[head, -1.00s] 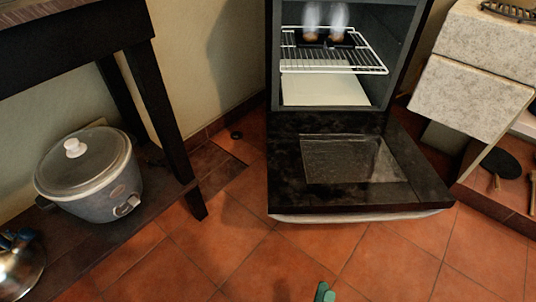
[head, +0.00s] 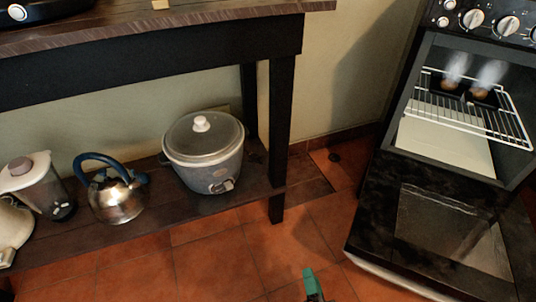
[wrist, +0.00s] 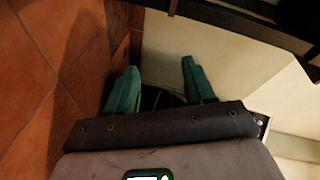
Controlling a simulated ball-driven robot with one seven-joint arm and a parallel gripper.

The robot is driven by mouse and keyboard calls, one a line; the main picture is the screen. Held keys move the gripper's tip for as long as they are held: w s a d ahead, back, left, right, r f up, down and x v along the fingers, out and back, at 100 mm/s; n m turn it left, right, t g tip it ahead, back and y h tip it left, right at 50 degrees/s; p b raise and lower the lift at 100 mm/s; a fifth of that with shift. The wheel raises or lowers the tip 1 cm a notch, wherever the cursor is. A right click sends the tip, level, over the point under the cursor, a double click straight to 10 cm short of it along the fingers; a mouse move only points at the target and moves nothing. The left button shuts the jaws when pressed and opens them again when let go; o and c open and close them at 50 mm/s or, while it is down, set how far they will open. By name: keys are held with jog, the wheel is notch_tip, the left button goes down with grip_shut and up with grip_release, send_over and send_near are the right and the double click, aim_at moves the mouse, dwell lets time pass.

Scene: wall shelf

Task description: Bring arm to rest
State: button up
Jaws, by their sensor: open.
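My gripper (wrist: 159,66) shows in the wrist view with its two green fingers spread well apart and nothing between them. In the head view only a green piece of my gripper (head: 313,284) shows at the bottom edge, low over the tiled floor. The rest of my arm is out of the head view.
An oven (head: 388,222) stands at right with its door down, a wire rack (head: 450,112) and smoking food inside. At left, a dark table (head: 150,62) has a lower shelf holding a rice cooker (head: 203,158), kettle (head: 115,197) and blender (head: 38,185). Tiled floor (head: 230,250) between is clear.

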jog(key=s+d+r+n+g+h+p, duration=0.1)
jog(key=s+d+r+n+g, duration=0.35)
jog(key=s, duration=0.25)
jog(key=s+d+r+n+g+p, duration=0.2)
jog(key=s+d+r+n+g, duration=0.25)
jog(key=s+g, duration=0.2)
jog(key=s+d+r+n+g+h+p, duration=0.1)
jog(key=s+d+r+n+g, duration=0.25)
jog(key=s+d+g, duration=0.35)
notch_tip(320, 180, up, 37)
jog(key=a+t+p, duration=0.1)
jog(key=t+p, duration=0.1)
jog(key=p, duration=3.4)
jog(key=shift+s+a+p, duration=0.3)
jog(key=shift+s+p, duration=0.1)
